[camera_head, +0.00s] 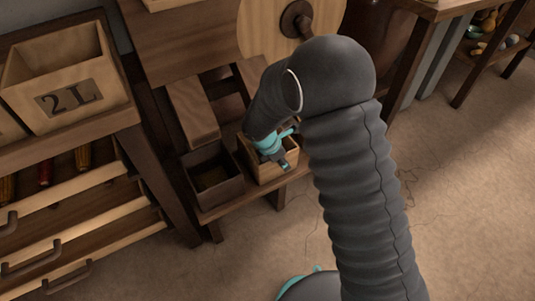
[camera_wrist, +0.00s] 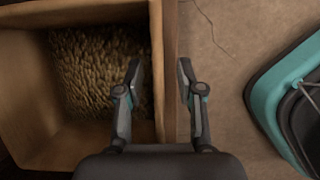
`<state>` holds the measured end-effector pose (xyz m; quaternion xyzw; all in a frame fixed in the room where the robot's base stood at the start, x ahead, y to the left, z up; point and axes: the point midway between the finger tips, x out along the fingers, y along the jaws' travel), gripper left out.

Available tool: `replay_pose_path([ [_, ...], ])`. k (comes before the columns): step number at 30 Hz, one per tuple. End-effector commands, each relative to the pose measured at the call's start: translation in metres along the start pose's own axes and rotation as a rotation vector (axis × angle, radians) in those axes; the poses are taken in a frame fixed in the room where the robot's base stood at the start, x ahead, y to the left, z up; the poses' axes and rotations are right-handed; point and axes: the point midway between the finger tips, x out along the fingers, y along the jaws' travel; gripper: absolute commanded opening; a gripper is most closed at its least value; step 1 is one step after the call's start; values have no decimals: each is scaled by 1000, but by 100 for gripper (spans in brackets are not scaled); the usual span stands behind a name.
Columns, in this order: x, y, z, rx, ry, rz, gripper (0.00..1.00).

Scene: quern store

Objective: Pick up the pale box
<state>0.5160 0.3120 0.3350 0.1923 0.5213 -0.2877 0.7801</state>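The pale box (camera_head: 268,174) is a small open wooden box on a low bench, right of a dark box. In the wrist view the pale box (camera_wrist: 28,95) fills the left side, with brownish grain (camera_wrist: 95,65) lying inside. My gripper (camera_head: 285,162) is pointed down at the box and hides part of it in the head view. In the wrist view my gripper (camera_wrist: 160,75) is open. One finger is over the inside of the box and the other is outside, with the right wall between them. Gaps show between the fingers and the wall.
The dark box (camera_head: 213,182) stands close on the left on the low bench (camera_head: 240,200). A shelf with a bin marked 2L (camera_head: 70,98) and drawers is at the left. A round wooden disc (camera_head: 270,25) is behind. The floor (camera_head: 465,150) at the right is clear.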

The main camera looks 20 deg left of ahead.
Motion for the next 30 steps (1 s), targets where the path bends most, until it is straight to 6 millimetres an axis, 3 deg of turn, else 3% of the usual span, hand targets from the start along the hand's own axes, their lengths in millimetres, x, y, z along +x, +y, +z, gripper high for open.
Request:
replay_pose_path([
  [20,4,0,-2,0,0,0,38],
  [24,4,0,-2,0,0,0,2],
  [30,4,0,-2,0,0,1,0],
])
